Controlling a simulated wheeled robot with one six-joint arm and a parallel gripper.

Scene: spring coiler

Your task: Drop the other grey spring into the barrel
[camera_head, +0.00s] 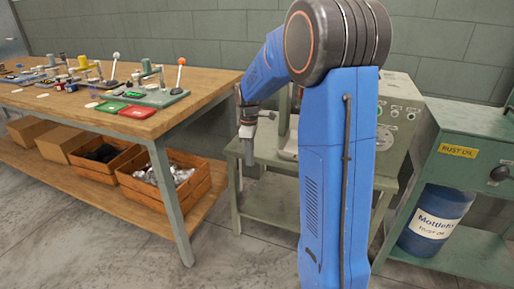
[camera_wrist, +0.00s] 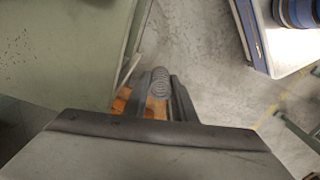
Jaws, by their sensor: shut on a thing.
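My gripper (camera_head: 248,158) hangs pointing down at the front left edge of the small green machine table. In the wrist view its fingers (camera_wrist: 160,98) are shut on a grey spring (camera_wrist: 159,82), whose round ribbed end shows between them. The spring is too small to make out in the head view. A blue barrel (camera_head: 436,216) with a white label stands on the low shelf of the green cabinet at the right. My gripper is well to the left of it and higher. The inside of the barrel cannot be seen.
The wooden workbench (camera_head: 200,91) at the left carries fixtures and small parts. Wooden crates (camera_head: 172,196) and cardboard boxes sit on its lower shelf. The green machine table (camera_head: 270,206) is beside my arm. A green cabinet (camera_head: 470,160) marked RUST OIL overhangs the barrel. Bare floor lies in front.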

